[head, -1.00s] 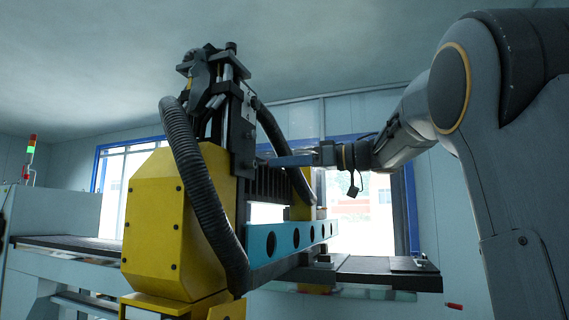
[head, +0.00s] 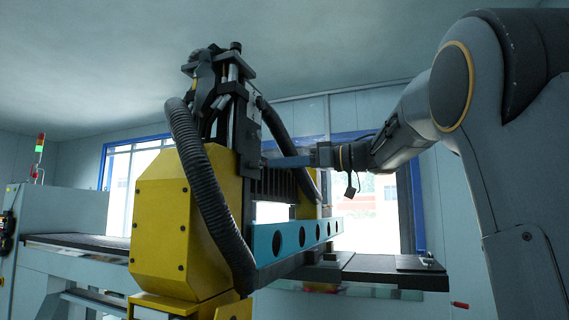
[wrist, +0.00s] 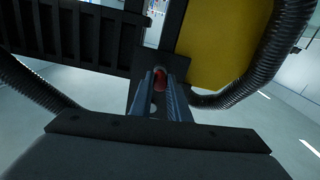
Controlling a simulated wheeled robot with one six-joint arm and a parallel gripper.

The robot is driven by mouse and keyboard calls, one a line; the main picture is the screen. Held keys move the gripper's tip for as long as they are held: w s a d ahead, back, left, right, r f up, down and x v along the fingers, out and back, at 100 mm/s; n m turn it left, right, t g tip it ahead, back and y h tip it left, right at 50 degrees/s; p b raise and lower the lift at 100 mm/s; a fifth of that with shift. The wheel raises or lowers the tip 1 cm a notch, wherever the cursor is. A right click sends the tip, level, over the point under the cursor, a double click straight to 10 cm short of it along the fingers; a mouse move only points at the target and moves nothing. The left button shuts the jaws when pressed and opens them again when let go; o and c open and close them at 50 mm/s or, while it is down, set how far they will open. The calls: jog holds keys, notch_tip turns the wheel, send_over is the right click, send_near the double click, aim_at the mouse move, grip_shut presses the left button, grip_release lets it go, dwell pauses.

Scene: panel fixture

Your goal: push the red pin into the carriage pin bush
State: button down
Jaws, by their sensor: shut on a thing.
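My gripper (wrist: 160,76) is shut on the red pin (wrist: 159,81), whose rounded red end shows between the two long blue-grey fingers in the wrist view. The fingertips are at the dark carriage plate (wrist: 150,61). The pin's far end and the pin bush are hidden, so I cannot tell how far the pin is in. In the head view my gripper (head: 268,162) reaches in from the right to the side of the black carriage (head: 243,125); the pin is not discernible there.
A yellow gantry housing (head: 158,225) with a ribbed black hose (head: 205,185) stands left of the carriage. A blue beam with round holes (head: 295,238) runs below my gripper. A dark bed (head: 395,274) extends to the right. A small red item (head: 459,305) shows at lower right.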

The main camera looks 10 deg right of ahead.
jog(key=shift+p+x, duration=0.45)
jog(key=shift+x, duration=0.35)
jog(key=c, duration=1.6)
grip_release()
jog(key=shift+w, duration=0.1)
